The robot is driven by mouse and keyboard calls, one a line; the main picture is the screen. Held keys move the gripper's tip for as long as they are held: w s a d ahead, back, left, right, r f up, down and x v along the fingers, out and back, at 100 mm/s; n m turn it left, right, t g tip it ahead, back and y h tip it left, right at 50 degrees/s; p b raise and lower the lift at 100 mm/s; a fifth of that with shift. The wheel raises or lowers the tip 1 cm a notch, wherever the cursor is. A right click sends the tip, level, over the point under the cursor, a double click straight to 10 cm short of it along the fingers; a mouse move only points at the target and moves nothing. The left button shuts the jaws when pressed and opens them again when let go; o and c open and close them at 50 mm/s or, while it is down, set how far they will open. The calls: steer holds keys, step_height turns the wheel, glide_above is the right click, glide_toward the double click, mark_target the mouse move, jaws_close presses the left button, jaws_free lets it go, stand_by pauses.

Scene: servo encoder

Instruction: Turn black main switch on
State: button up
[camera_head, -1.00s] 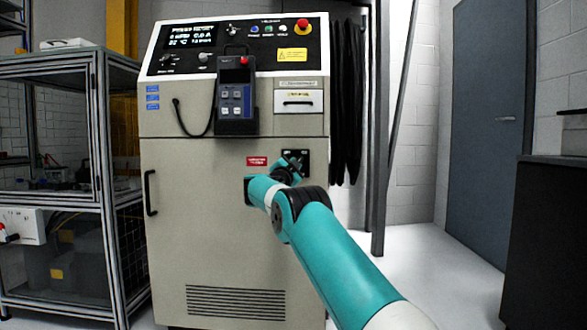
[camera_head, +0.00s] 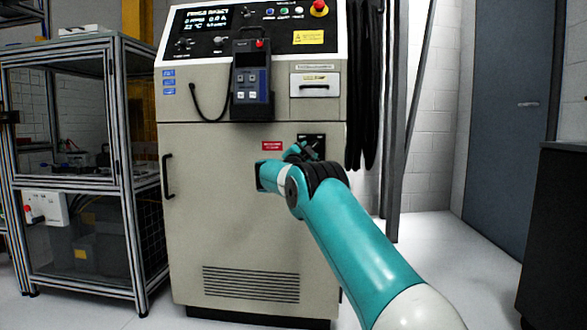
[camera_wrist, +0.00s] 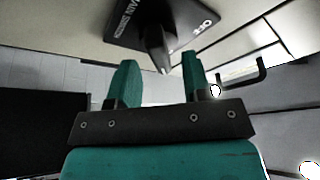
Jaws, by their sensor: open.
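The black main switch plate (camera_wrist: 125,25) is at the top of the wrist view, on the cabinet's front, with "MAIN SWITCH" and "OFF" lettering. Its dark handle (camera_wrist: 155,48) sticks out from the plate towards my gripper. My gripper (camera_wrist: 160,60) is open, with its two teal fingers on either side of the handle's end in the picture; no contact is clear. In the head view the plate (camera_head: 318,140) shows on the cabinet's right half, partly hidden by my arm. My gripper there is mostly hidden behind my wrist.
The beige cabinet (camera_head: 225,230) has a control panel with a red emergency button (camera_head: 319,8), a hanging pendant (camera_head: 250,80) and a left door handle (camera_head: 167,176). Black hoses (camera_head: 365,90) hang on its right. A metal-framed enclosure (camera_head: 75,170) stands left. Floor at right is clear.

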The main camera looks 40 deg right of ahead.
steer(key=v, duration=1.5)
steer(key=shift+a+p, duration=0.25)
steer(key=shift+p, duration=0.1)
steer(key=shift+s+f, duration=0.1)
